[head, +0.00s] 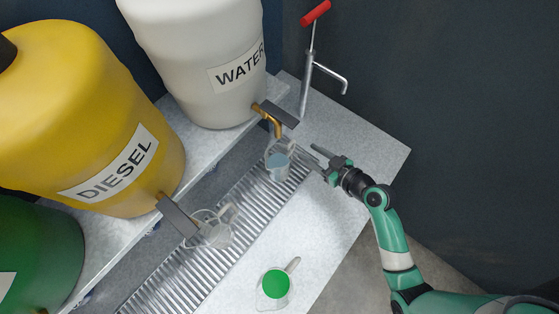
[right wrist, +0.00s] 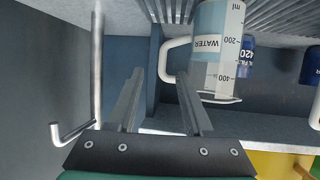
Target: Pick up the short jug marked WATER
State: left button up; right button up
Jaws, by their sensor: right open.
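A clear jug (head: 278,165) with a blue patch stands on the slatted grating under the tap of the WATER tank. In the right wrist view the jug (right wrist: 215,75) appears upside down, with a WATER label, a millilitre scale and a white-edged handle (right wrist: 167,62). My right gripper (head: 320,158) is open just right of this jug, its fingers pointing toward it. In the right wrist view the open fingers (right wrist: 160,85) point toward the handle side, with nothing held between them. Whether a finger touches the handle cannot be told. My left gripper is not in view.
A second clear jug (head: 217,232) stands under the DIESEL tank's tap. A jug with green contents (head: 275,284) stands on the bare counter in front. The WATER tank (head: 190,65) and yellow tank (head: 90,110) stand behind. A red-handled pump (head: 308,80) rises at the back.

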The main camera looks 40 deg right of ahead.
aim_at(293, 147)
jog(key=x, duration=0.8)
jog(key=shift+a+r+b, duration=0.15)
jog(key=shift+a+b, duration=0.1)
jog(key=shift+b, duration=0.1)
jog(key=shift+c, duration=0.3)
grip_shut()
dwell(0.6)
